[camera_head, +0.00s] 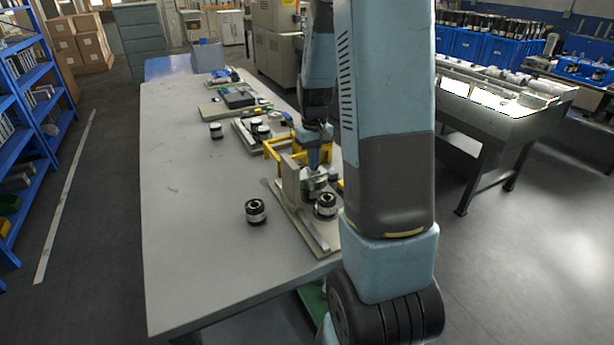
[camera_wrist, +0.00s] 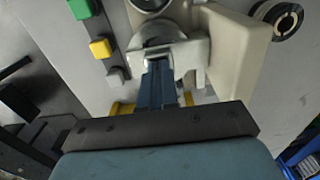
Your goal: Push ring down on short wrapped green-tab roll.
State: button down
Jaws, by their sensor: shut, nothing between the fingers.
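My gripper (camera_head: 314,172) points down over the fixture board (camera_head: 321,236), beside an upright beige block (camera_head: 290,180). In the wrist view its narrow blue fingers (camera_wrist: 158,68) are together and empty, with their tips at a grey metal ring-shaped piece (camera_wrist: 158,38). I cannot tell whether they touch it. A dark roll with a pale band (camera_head: 326,206) stands on the board just in front of the gripper; its edge shows at the top of the wrist view (camera_wrist: 152,4). A second such roll (camera_head: 256,211) stands on the table, left of the board. No green tab is discernible on either roll.
Green (camera_wrist: 82,8), yellow (camera_wrist: 100,48) and grey (camera_wrist: 117,75) blocks line the board. Yellow bars (camera_head: 275,150) stand behind the beige block. More fixtures and small rolls (camera_head: 216,131) lie farther back. The left and front of the table (camera_head: 190,220) are clear.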

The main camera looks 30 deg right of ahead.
jog(key=shift+f, duration=0.9)
jog(key=shift+r, duration=4.3)
